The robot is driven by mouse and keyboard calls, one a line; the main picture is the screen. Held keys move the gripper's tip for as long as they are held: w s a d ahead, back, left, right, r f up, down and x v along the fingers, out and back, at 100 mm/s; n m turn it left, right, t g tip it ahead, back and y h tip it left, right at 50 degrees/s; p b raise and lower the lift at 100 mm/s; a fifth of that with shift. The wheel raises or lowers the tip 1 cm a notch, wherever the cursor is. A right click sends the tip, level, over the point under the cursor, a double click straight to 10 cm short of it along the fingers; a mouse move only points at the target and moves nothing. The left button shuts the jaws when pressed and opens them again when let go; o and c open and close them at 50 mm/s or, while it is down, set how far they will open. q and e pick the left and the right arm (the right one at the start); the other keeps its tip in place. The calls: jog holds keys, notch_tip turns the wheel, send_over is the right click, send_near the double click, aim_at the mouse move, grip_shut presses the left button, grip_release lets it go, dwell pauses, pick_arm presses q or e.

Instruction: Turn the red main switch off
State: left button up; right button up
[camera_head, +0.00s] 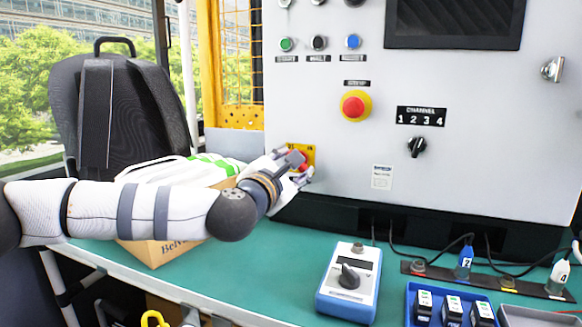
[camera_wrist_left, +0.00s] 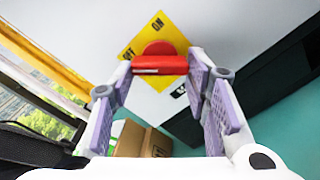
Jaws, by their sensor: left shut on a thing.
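The red main switch (camera_head: 299,158) sits on a yellow plate (camera_head: 308,150) low on the left of the light grey panel. In the left wrist view its red handle (camera_wrist_left: 160,66) lies level across the picture, and the yellow plate (camera_wrist_left: 150,32) stands as a diamond with ON and OFF lettering. The handle is slanted to the plate's edges. My left gripper (camera_head: 297,172) is at the switch, with its fingertips on both ends of the handle in the wrist view, shut on it. The gripper partly hides the switch in the head view. My right gripper is not in view.
A red emergency button (camera_head: 354,106) and a black channel knob (camera_head: 416,147) are on the panel. A cardboard box (camera_head: 160,252) stands under my left arm. A blue meter (camera_head: 350,281) and a blue tray (camera_head: 409,305) are on the green bench, with cables behind.

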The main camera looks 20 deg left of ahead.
pick_arm(q)
jog(key=o, duration=1.2)
jog(key=shift+c, duration=0.2)
jog(key=s, duration=1.2)
jog(key=shift+a, duration=0.15)
